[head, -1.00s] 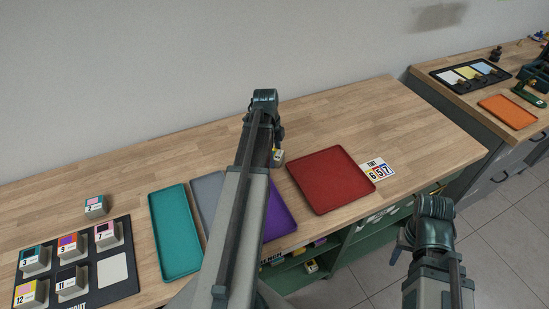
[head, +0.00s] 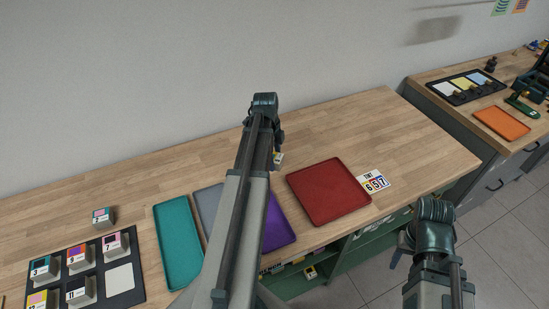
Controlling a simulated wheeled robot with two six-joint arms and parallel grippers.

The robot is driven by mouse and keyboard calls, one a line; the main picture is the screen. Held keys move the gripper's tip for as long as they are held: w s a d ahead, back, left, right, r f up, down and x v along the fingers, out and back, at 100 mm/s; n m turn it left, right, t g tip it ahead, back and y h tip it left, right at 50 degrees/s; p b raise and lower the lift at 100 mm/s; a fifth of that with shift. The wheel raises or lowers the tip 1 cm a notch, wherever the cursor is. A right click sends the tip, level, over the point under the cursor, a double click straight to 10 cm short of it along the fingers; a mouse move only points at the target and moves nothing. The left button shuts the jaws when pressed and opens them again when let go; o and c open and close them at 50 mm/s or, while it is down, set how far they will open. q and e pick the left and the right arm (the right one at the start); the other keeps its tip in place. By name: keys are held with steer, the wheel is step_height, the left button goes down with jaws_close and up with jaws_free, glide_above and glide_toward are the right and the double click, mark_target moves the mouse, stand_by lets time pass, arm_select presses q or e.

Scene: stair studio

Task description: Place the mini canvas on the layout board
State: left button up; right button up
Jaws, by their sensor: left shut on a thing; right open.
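My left arm reaches up the middle of the head view. Its gripper (head: 277,148), partly hidden behind the arm, is shut on a small pale block with a yellow patch, a mini canvas (head: 278,158), over the table behind the purple tray. The dark layout board (head: 128,300) lies at the lower left. It bears several numbered mini canvases, such as one marked 7 (head: 115,245), and a bare pale patch (head: 120,279) at its right. Another mini canvas, marked 2 (head: 103,216), stands on the wood behind the board. My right gripper (head: 397,255) is open and empty, beyond the table's front edge.
Teal (head: 178,245), grey (head: 208,199), purple (head: 277,228) and red (head: 327,192) trays lie between the board and a card marked 6 5 7 (head: 373,183). A second bench (head: 475,112) stands at right. The table's back strip is clear.

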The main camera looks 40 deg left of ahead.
mark_target(276, 158)
arm_select(q)
step_height(276, 158, up, 5)
steer(key=p, duration=0.4)
steer(key=shift+r, duration=0.15)
steer(key=shift+s, duration=0.1)
